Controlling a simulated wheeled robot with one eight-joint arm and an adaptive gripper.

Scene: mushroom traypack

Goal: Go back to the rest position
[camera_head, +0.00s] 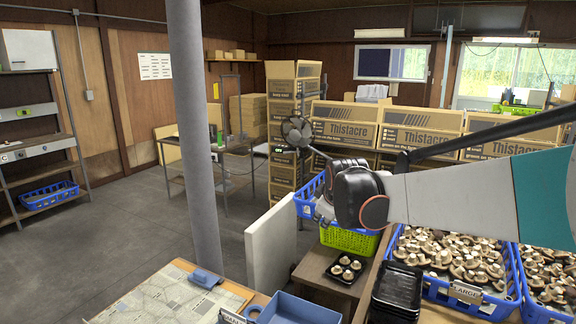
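My arm reaches in from the right edge, with its dark wrist joint at the middle right. My gripper (324,210) hangs below and left of that wrist, in front of a blue basket. It is small and partly hidden by the wrist, so I cannot see whether its fingers are open or shut. No mushroom shows in it. A black tray (333,275) with several mushrooms stands on a low wooden stand, below the gripper and apart from it. A blue crate (400,281) labelled LARGE holds many mushrooms at the right.
A stack of black trays (393,293) stands left of the crate. A second mushroom crate (532,309) is at the right edge. A green basket (349,240) sits beneath the blue basket (307,200). A grey pillar (195,140) and white panel (268,245) stand left. Open floor lies far left.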

